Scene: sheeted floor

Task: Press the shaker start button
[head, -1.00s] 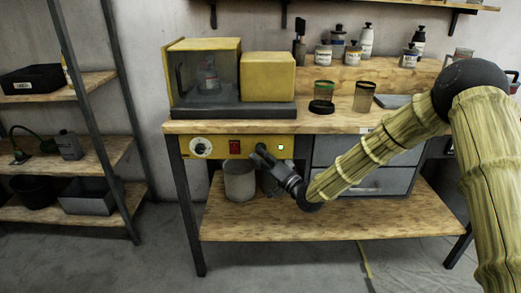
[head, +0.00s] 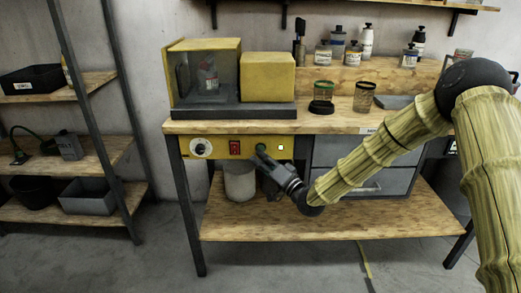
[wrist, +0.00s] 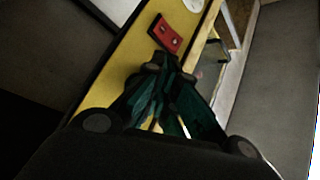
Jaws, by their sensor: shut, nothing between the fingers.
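The shaker (head: 205,85) is a yellow and dark cabinet on the bench, with a flask (head: 208,78) behind its clear front. Below the bench top, a yellow panel (head: 218,155) carries a white dial (head: 201,148), a red switch (head: 234,147), a round green button (head: 261,147) and a small white square (head: 281,147). My gripper (head: 264,156) is shut and empty, its tip just below the green button; contact cannot be told. In the wrist view the shut fingers (wrist: 160,68) lie over the panel (wrist: 115,75) near the red switch (wrist: 165,33); the green button is not discernible there.
Grey drawers (head: 335,178) are right of the panel, behind my arm. A white bin (head: 240,181) stands on the lower shelf (head: 300,222). Jars (head: 323,96) and bottles sit on the bench. A shelf rack (head: 85,155) stands at left. Floor in front is open.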

